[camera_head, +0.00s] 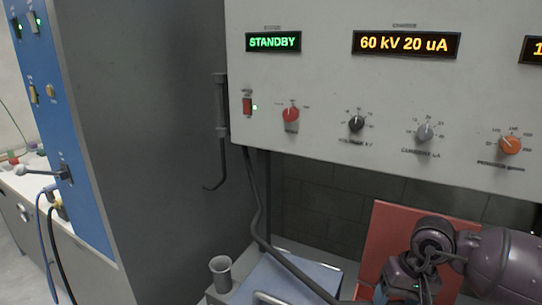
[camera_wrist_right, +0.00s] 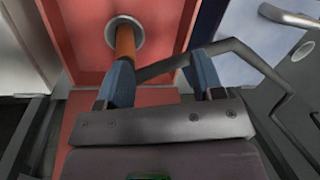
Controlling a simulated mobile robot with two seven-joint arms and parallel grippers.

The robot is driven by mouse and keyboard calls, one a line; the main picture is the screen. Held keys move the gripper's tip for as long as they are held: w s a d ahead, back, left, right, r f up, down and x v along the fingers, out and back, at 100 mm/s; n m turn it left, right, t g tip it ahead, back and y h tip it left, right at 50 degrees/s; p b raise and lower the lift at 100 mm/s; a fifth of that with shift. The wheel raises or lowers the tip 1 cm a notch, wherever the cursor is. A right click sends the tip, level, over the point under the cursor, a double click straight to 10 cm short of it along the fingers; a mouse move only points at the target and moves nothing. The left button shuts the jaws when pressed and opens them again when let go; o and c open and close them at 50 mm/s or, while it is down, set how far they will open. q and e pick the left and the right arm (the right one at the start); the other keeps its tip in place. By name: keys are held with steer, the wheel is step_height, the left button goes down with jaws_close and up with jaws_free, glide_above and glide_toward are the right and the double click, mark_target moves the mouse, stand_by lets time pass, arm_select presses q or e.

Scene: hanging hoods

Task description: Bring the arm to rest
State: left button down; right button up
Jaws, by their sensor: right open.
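My right gripper (camera_wrist_right: 160,78) shows in the right wrist view with two blue fingers spread apart. An orange rod (camera_wrist_right: 125,42) in a silver ring (camera_wrist_right: 126,24) stands out beside the left finger, partly hidden by it. A dark bent bar or hose (camera_wrist_right: 215,50) crosses behind or between the fingers; I cannot tell which, and nothing looks clamped. In the head view my right arm (camera_head: 492,262) comes in from the lower right, in front of a red panel (camera_head: 388,225); its fingertips are hidden there. My left gripper is in neither view.
A grey control panel (camera_head: 330,85) with knobs and lit displays hangs above. A dark cable (camera_head: 258,215) drops from it. A metal cup (camera_head: 221,272) and a blue-grey tray (camera_head: 290,280) are at the bottom. A blue cabinet (camera_head: 75,130) stands left.

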steer(key=s+a+r+m+t+y, duration=0.2)
steer(key=a+r+m+t+y, duration=0.1)
steer(key=a+m+y, duration=0.5)
steer(key=s+a+r+m+t+y, duration=0.2)
steer(key=s+a+r+m+y, duration=0.1)
steer(key=a+m+y, duration=0.5)
steer(key=w+d+r+m+t+h, duration=0.1)
steer(key=d+m+t+h, duration=0.2)
steer(key=m+t+h, duration=0.55)
steer(key=w+d+r+m+t+h, duration=0.1)
steer(key=d+m+t, duration=0.3)
steer(key=m, duration=1)
steer(key=s+d+f+m+g+h, duration=0.45)
steer(key=d+f+m+h, duration=0.55)
steer(key=m, duration=0.9)
steer(key=s+a+f+m+g, duration=0.1)
steer(key=s+f+m+g, duration=0.45)
steer(key=s, duration=0.45)
steer(key=s+f+m+g, duration=0.5)
steer(key=s+m, duration=0.1)
steer(key=s, duration=0.4)
steer(key=w+f+t+y, duration=0.1)
steer(key=w+f+t, duration=0.6)
steer(key=w+t, duration=0.1)
steer(key=shift+w+a+f, duration=0.2)
steer(key=shift+a+f, duration=0.15)
